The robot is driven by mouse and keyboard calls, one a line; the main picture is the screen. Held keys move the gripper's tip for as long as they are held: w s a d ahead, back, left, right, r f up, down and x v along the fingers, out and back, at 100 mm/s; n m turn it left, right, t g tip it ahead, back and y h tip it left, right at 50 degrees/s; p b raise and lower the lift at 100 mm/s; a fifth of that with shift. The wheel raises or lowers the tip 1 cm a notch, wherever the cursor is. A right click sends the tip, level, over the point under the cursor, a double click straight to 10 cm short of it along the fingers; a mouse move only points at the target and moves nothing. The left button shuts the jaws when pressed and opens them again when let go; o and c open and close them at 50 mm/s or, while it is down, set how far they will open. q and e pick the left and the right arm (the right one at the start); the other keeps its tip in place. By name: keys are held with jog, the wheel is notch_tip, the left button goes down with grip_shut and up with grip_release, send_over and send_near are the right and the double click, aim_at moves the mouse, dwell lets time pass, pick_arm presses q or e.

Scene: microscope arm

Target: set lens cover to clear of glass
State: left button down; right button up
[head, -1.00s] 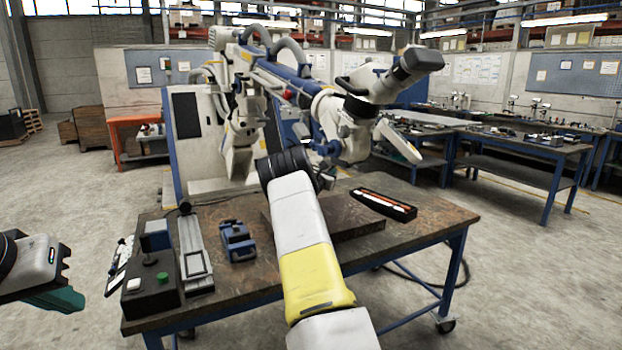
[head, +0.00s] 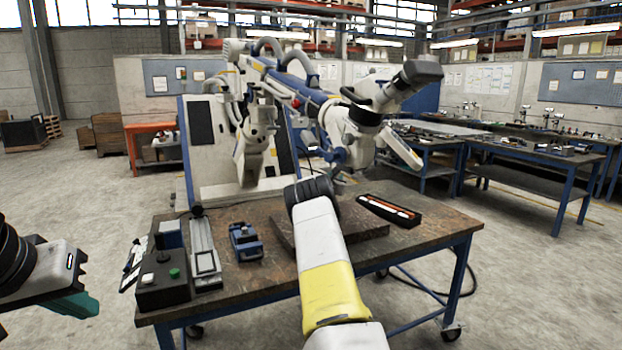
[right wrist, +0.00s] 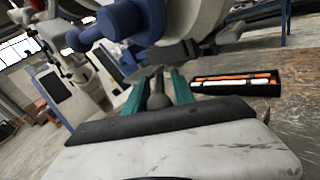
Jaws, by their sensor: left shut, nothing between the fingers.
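The microscope head (head: 372,112) hangs on its jointed arm behind the table. I cannot pick out the lens cover for certain. The right wrist view shows the underside of the microscope close up, with a blue knob (right wrist: 122,20) and a dark flat piece (right wrist: 160,55) beneath it. My right gripper (right wrist: 158,88) has its two teal fingers apart, below that dark piece. A dark rod with a rounded end (right wrist: 157,101) shows between them; I cannot tell whether they touch it. In the head view my right arm hides this gripper. My left gripper (head: 84,306) is shut and empty, left of the table.
The table (head: 420,235) carries a control box with a joystick (head: 162,287), a grey slide unit (head: 204,250), a small blue block (head: 245,242) and a black tray with orange-and-white tools (head: 390,209). A dark slab (head: 368,220) lies under my right arm.

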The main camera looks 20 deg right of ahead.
jog(key=shift+o, duration=1)
jog(key=v, duration=0.7)
jog(key=shift+s+a, duration=0.3)
jog(key=shift+s, duration=0.1)
